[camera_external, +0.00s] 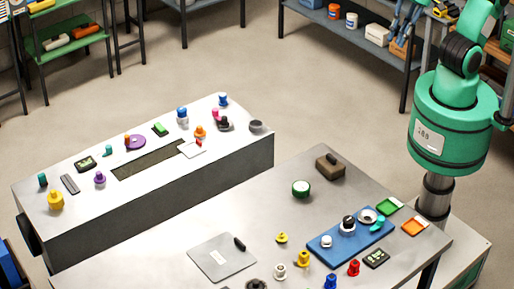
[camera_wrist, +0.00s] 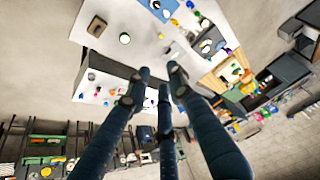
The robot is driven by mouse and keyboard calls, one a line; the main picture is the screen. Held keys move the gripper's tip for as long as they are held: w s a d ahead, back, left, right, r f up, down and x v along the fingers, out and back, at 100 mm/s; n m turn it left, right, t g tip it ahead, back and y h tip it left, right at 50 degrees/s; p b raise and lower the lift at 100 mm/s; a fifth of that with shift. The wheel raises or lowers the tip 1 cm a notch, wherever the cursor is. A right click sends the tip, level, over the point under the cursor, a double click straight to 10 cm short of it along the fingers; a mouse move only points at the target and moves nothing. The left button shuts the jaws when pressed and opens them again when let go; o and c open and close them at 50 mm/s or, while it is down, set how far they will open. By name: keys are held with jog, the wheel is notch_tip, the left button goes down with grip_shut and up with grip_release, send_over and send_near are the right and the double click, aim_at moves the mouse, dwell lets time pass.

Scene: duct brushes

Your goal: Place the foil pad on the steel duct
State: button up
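The steel duct (camera_external: 70,215) is the long grey box at left, with a dark slot in its top; it also shows in the wrist view (camera_wrist: 88,84). A flat silver square sheet (camera_external: 215,262) with a small black grip lies on the table's front left part, apart from the duct; it looks like the foil pad, though I cannot be sure. My gripper (camera_wrist: 155,82) shows in the wrist view with its three dark blue fingers spread and nothing between them. It hangs high above the scene. It is outside the external view, where only upper arm parts show.
Several small knobs and bottles stand on the duct around the slot, and a small pale plate (camera_external: 191,150) lies at the slot's far end. The table (camera_external: 255,205) holds a brown block (camera_external: 328,168), a green-rimmed round tin (camera_external: 301,188) and a blue tray (camera_external: 325,253). The table's middle left is clear.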

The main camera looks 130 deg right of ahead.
jog(key=s+a+f+n, duration=0.1)
jog(key=s+a+f, duration=0.1)
jog(key=s, duration=0.3)
jog(key=shift+s+n, duration=0.3)
jog(key=shift+a+f, duration=0.1)
notch_tip(320, 180, down, 14)
jog(key=b, duration=1.3)
jog(key=shift+r+b, duration=0.2)
jog(key=shift+b, duration=0.15)
